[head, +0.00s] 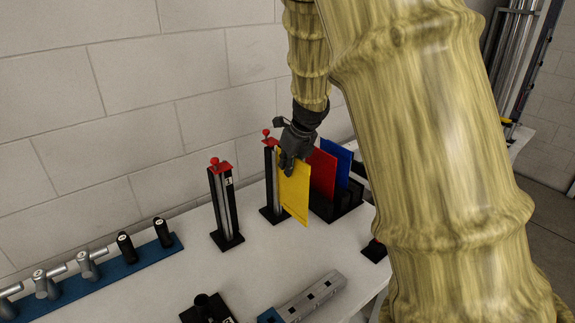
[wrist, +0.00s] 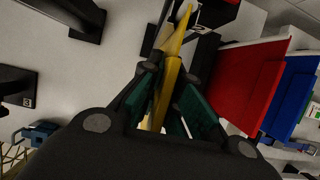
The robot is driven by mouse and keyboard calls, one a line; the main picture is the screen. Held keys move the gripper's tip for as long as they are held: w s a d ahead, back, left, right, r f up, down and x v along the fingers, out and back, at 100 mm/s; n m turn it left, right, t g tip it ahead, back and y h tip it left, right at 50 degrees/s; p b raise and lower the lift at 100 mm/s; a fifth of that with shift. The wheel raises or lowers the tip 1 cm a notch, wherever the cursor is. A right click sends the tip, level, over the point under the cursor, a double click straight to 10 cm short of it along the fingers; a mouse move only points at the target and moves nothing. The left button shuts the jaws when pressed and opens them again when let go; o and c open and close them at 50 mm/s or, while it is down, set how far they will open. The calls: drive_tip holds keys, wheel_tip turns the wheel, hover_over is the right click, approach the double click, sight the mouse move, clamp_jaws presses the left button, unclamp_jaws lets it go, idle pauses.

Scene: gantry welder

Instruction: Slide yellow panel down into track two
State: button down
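The yellow panel (head: 295,192) hangs upright below my gripper (head: 291,158) in the head view. My gripper is shut on its top edge. In the wrist view the yellow panel (wrist: 172,62) runs between the two green-padded fingers (wrist: 168,108). Its left edge is close to a black track post (head: 270,178) with a red top and knob; I cannot tell whether it sits in the slot. A second such post (head: 222,205) with a white label stands to the left.
A red panel (head: 322,174) and a blue panel (head: 343,160) stand in a black rack (head: 345,206) just right of the yellow panel. A blue rail (head: 100,270) with several handles lies front left. A grey tool (head: 315,293) lies in front. The white table between is clear.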

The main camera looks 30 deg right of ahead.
drive_tip(key=shift+f+b, duration=1.4)
drive_tip(key=shift+f, duration=0.55)
drive_tip(key=c, duration=1.6)
unclamp_jaws()
drive_tip(key=shift+r, duration=0.1)
drive_tip(key=shift+o, duration=0.2)
drive_tip(key=shift+r, duration=0.1)
drive_tip(key=v, duration=1.1)
drive_tip(key=shift+s+r, duration=0.25)
drive_tip(key=shift+r, duration=0.1)
